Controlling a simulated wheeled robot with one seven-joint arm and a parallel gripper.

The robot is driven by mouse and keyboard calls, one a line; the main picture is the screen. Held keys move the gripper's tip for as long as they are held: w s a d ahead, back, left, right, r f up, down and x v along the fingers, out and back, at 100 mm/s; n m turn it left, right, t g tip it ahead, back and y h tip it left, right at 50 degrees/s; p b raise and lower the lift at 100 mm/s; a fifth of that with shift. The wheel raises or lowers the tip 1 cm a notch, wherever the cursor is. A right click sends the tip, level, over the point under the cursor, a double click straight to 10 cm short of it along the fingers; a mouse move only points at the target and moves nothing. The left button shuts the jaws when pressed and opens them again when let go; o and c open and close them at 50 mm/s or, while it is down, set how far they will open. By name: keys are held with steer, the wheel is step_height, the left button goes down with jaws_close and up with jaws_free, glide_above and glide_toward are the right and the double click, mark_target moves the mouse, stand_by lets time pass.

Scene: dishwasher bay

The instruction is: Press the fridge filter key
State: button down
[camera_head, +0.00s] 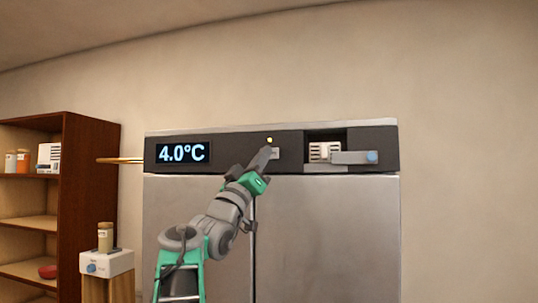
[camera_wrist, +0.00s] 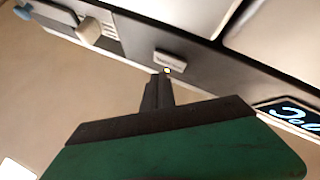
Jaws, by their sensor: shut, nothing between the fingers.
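The fridge (camera_head: 325,220) has a dark control strip (camera_head: 230,147) along its top. A small pale key (camera_head: 276,154) sits in the middle of this strip, with a lit yellowish lamp (camera_head: 269,140) just above it. In the wrist view the key (camera_wrist: 170,62) is a light rectangle with small lettering that I cannot read, and the lamp (camera_wrist: 167,71) glows beside it. My gripper (camera_head: 266,151) is shut and empty, its tips just left of the key and partly overlapping it in the head view. In the wrist view my gripper (camera_wrist: 159,77) points at the lamp and key. I cannot tell whether it touches.
A display (camera_head: 182,152) reads 4.0°C. Right of the key, an open recess holds a pale slotted block (camera_head: 319,150), and a grey flap with a blue end (camera_head: 355,157) sticks out. A wooden shelf (camera_head: 85,190) and a white box (camera_head: 107,263) stand at left.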

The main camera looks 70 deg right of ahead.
steer(key=shift+d, duration=0.15)
steer(key=shift+w+d, duration=0.1)
steer(key=shift+d, duration=0.2)
steer(key=shift+d+p, duration=0.35)
stand_by(0.5)
steer(key=shift+a, duration=0.1)
steer(key=shift+a+b, duration=0.65)
